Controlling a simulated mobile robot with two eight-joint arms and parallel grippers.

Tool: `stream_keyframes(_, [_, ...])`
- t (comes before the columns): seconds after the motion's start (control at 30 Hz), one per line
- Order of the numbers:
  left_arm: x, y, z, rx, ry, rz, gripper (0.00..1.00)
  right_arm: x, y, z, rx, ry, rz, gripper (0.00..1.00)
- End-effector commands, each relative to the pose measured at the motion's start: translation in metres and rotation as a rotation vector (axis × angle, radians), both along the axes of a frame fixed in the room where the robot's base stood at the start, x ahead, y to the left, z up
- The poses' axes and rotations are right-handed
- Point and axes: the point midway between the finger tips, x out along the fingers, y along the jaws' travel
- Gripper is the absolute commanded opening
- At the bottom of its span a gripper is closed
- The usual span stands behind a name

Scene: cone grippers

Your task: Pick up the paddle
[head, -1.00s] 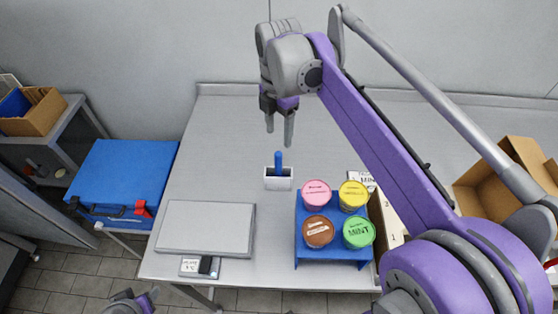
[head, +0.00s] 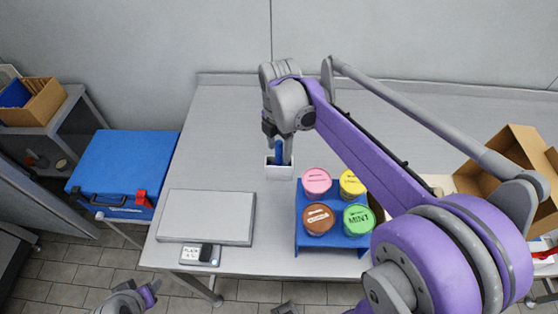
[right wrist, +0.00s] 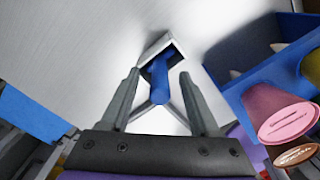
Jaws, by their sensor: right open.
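The paddle (head: 279,151) has a blue handle that stands up out of a small white open holder (head: 279,172) on the metal table. Its lower part is hidden inside the holder. My right gripper (head: 279,155) is right at the handle, pointing down. In the right wrist view the paddle's handle (right wrist: 160,84) lies between the two spread fingers of my right gripper (right wrist: 160,82), with a gap on each side. The right gripper is open. My left gripper (head: 150,290) is partly in view at the bottom left, away from the table; its fingers are not clear.
A blue rack (head: 331,241) with several lidded tubs stands right of the holder. A grey flat slab (head: 207,216) lies to the left, with a small scale-like device (head: 200,254) in front. A cardboard box (head: 505,165) is at far right. The table's back is clear.

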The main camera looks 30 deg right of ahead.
Motion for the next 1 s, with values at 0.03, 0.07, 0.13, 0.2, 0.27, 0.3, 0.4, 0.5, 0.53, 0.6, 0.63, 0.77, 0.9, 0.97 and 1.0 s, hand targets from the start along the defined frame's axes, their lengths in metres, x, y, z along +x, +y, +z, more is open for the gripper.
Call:
stream_keyframes(0.03, [0.000,0.000,0.000,0.000,0.000,0.000,0.50,0.000,0.000,0.000,0.000,0.000,0.000,0.62])
stream_keyframes(0.07, [0.000,0.000,0.000,0.000,0.000,0.000,0.50,0.000,0.000,0.000,0.000,0.000,0.000,0.62])
stream_keyframes(0.13, [0.000,0.000,0.000,0.000,0.000,0.000,0.50,0.000,0.000,0.000,0.000,0.000,0.000,0.50])
stream_keyframes(0.2, [0.000,0.000,0.000,0.000,0.000,0.000,0.50,0.000,0.000,0.001,0.000,0.000,0.000,0.37])
stream_keyframes(0.27, [0.000,0.000,0.000,0.000,0.000,0.000,0.50,0.000,0.000,0.001,0.000,0.000,0.000,0.26])
stream_keyframes(0.3, [0.000,0.000,0.000,0.000,0.000,0.000,0.50,0.000,0.000,0.001,0.000,0.000,0.000,0.19])
stream_keyframes(0.4, [0.000,0.000,0.000,0.000,0.000,0.000,0.50,0.000,0.000,0.001,0.000,0.000,0.000,0.01])
stream_keyframes(0.5, [0.000,0.000,0.000,0.000,0.000,0.000,0.50,0.000,0.000,0.001,0.000,0.000,0.000,0.00])
stream_keyframes(0.53, [0.000,0.000,0.000,0.000,0.000,0.000,0.50,0.000,0.000,0.001,0.000,0.000,0.000,0.00])
stream_keyframes(0.6, [0.000,0.000,0.000,0.000,0.000,0.000,0.50,0.000,0.000,0.001,0.000,0.000,0.000,0.00])
stream_keyframes(0.63, [0.000,0.000,0.000,0.000,0.000,0.000,0.50,0.000,0.000,0.001,0.000,0.000,0.000,0.00])
stream_keyframes(0.77, [0.000,0.000,0.000,0.000,0.000,0.000,0.50,0.000,0.000,0.001,0.000,0.000,0.000,0.00])
stream_keyframes(0.9, [0.000,0.000,0.001,0.000,-0.001,0.000,0.50,0.000,0.000,0.011,0.000,0.000,0.000,0.00])
stream_keyframes(0.97, [0.001,0.000,0.002,0.000,-0.001,0.000,0.50,0.000,0.000,0.020,0.000,0.000,0.000,0.00])
stream_keyframes(1.0, [0.001,0.000,0.003,0.000,-0.002,0.000,0.50,0.000,0.000,0.028,0.000,0.000,0.000,0.00])
